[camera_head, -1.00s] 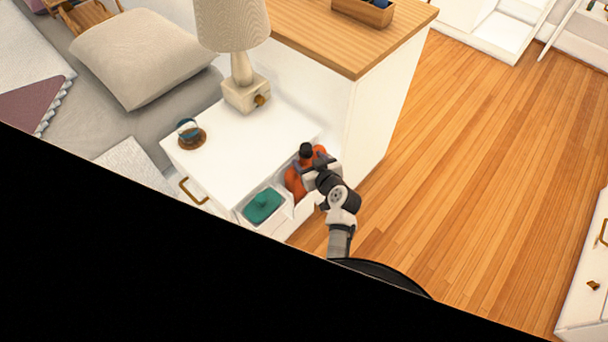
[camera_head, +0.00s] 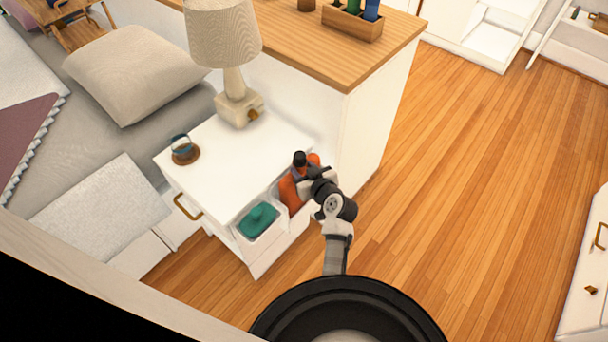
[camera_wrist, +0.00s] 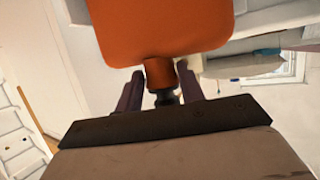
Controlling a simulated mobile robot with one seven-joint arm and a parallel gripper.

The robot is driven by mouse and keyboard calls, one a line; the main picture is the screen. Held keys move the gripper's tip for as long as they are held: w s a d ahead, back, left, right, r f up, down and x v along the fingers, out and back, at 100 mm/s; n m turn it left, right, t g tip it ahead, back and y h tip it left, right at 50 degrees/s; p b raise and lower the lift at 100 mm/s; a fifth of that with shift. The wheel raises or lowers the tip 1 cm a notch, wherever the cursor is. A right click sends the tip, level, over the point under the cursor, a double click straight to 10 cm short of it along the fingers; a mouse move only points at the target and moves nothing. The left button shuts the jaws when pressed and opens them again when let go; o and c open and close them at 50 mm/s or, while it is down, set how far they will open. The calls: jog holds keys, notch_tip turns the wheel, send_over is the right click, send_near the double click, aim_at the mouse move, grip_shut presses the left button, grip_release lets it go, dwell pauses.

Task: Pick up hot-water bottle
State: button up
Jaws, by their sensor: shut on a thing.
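The orange hot-water bottle (camera_head: 288,194) is at the right part of the open drawer in the head view. My gripper (camera_head: 303,178) is at its upper end, with my arm coming from the lower right. In the wrist view the orange body of the bottle (camera_wrist: 165,25) fills the top middle. Its narrow neck and dark stopper lie between the two purple fingers of my gripper (camera_wrist: 160,75), which is shut on the neck. I cannot tell whether the bottle still touches the drawer; my gripper hides part of it.
The open drawer (camera_head: 262,262) of a white nightstand (camera_head: 225,150) holds a teal lidded thing (camera_head: 258,219) in its left compartment. A lamp (camera_head: 232,60) and a small round object (camera_head: 184,150) stand on top. A white, wood-topped cabinet (camera_head: 362,130) is close behind. Wooden floor at right is clear.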

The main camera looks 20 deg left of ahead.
notch_tip(320, 180, up, 42)
jog(key=p, duration=1.1)
dwell(0.7)
jog(key=shift+r, duration=0.15)
